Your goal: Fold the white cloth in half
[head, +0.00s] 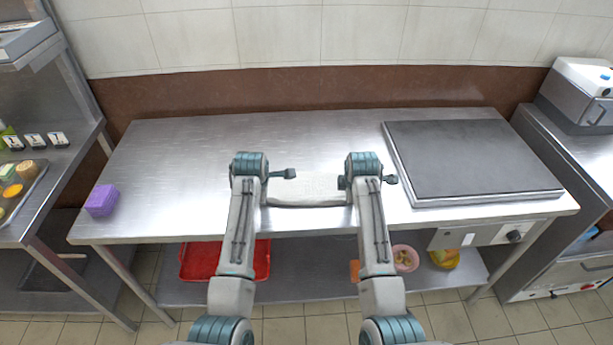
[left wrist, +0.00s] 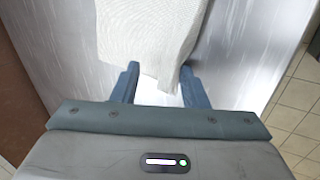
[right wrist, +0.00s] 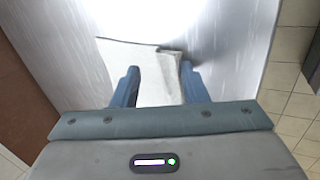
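The white cloth (head: 305,187) lies on the steel table between my two wrists, its front edge slightly curved near the table's front. My left gripper (left wrist: 160,68) is over one end of the cloth (left wrist: 150,35). Its fingers stand apart, with a pointed part of the cloth between them. My right gripper (right wrist: 158,70) is over the other end of the cloth (right wrist: 140,60). Its fingers also stand apart, with cloth between them. In the head view my wrists partly hide the cloth's ends. Contact between fingertips and cloth is unclear.
The steel table (head: 180,160) has free room at left and behind the cloth. A dark flat griddle (head: 465,160) stands at right. A purple stack (head: 101,200) sits at the left edge. A red tray (head: 200,262) and a pink bowl (head: 405,257) are on the lower shelf.

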